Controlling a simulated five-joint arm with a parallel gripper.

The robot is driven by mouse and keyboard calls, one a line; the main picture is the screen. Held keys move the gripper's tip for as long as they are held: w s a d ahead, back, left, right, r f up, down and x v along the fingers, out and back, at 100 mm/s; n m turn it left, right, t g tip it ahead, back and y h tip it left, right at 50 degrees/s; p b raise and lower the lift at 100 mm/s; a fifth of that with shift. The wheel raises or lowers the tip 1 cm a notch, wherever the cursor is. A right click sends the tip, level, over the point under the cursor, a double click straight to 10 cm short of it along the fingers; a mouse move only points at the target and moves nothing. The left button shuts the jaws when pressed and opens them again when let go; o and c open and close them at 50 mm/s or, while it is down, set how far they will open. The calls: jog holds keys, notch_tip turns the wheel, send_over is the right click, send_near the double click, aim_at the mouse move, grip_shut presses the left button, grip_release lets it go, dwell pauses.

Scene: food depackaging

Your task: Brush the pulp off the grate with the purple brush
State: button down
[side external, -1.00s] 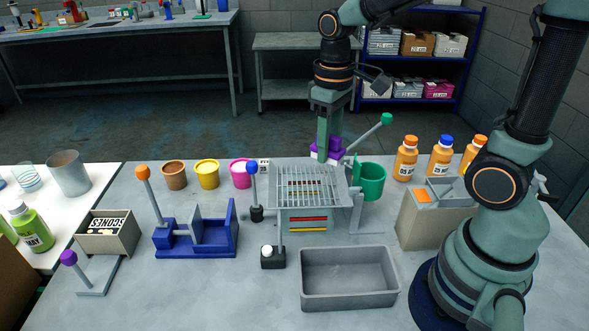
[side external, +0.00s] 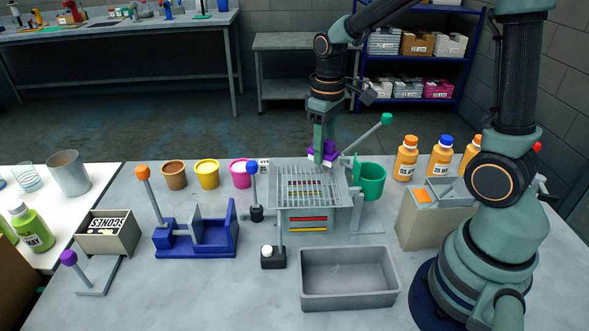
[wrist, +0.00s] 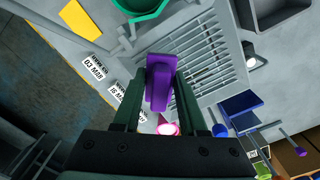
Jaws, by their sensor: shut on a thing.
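The purple brush (side external: 316,155) is held between the fingers of my gripper (side external: 324,146), at the back edge of the grate, right of its middle. The grate (side external: 301,190) is a grey slatted top on a box-like stand with a red and a yellow strip in front. In the wrist view, the purple brush (wrist: 160,82) sits between the two dark green fingers of my gripper (wrist: 161,98), beside the slats of the grate (wrist: 211,52). I cannot tell whether the brush touches the slats.
A green cup (side external: 372,182) and a green-knobbed lever (side external: 387,119) stand right of the grate. A grey bin (side external: 350,300) is in front. Pink (side external: 241,174), yellow and brown tubs line the back left. A blue-knobbed lever (side external: 252,168) stands close to the grate's left side.

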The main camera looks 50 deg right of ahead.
notch_tip(320, 180, down, 3)
jog(key=shift+r, duration=0.2)
jog(key=shift+f, duration=0.7)
jog(key=shift+w+a, duration=0.8)
jog(key=shift+s+d, duration=0.8)
jog(key=shift+r, duration=4.15)
